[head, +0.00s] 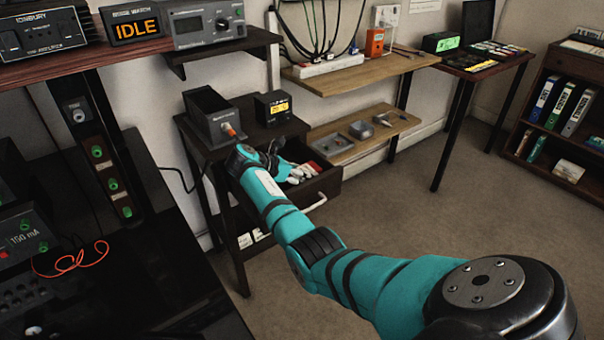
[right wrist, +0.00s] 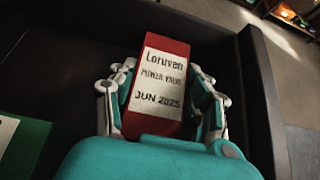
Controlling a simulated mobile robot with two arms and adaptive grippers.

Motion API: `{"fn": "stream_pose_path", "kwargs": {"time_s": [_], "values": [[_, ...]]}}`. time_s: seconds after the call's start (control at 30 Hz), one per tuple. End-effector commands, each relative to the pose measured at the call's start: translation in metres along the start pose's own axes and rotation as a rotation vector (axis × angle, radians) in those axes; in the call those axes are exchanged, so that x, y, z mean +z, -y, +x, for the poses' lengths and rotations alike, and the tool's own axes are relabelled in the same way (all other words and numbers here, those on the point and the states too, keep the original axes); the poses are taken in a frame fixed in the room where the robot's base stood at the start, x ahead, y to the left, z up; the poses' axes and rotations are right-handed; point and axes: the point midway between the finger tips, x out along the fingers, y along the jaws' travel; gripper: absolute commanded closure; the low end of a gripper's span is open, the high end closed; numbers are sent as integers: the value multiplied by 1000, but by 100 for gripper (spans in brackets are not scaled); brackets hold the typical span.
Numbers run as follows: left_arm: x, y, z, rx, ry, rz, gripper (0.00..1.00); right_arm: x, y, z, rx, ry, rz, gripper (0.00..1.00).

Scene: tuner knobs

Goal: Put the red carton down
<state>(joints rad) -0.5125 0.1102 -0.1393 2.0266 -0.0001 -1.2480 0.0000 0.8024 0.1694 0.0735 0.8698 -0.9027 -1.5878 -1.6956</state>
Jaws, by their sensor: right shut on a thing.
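The red carton (right wrist: 166,121) has a white label reading "Loruven", "POWER VALVE" and "JUN 2025". My right gripper (right wrist: 164,88) is shut on it, with fingers on both sides. The carton is inside the dark open drawer (right wrist: 262,95); whether it touches the drawer floor I cannot tell. In the head view my right gripper (head: 297,172) reaches into the drawer (head: 327,188), and a bit of the red carton (head: 315,166) shows beyond the fingers. My left gripper is not in view.
A green and white item (right wrist: 22,145) lies left of my gripper in the drawer. A wooden shelf (head: 345,152) with grey parts is to the right. The floor there is clear.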

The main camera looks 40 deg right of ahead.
Motion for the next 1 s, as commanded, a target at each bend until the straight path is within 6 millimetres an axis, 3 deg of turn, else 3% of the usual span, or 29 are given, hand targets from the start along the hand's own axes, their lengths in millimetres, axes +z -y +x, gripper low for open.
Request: {"fn": "stream_pose_path", "kwargs": {"time_s": [0.03,0.07,0.23,0.57,0.63,1.0], "values": [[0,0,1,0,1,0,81,-1,0,1,-1,1,0,88],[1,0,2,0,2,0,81,-1,0,1,-1,0,0,49],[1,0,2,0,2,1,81,-1,0,1,-1,0,0,28],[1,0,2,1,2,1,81,2,0,-2,1,0,0,28],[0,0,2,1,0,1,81,2,0,-10,1,0,-1,28],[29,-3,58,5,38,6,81,3,-1,-87,2,-1,0,28]]}}
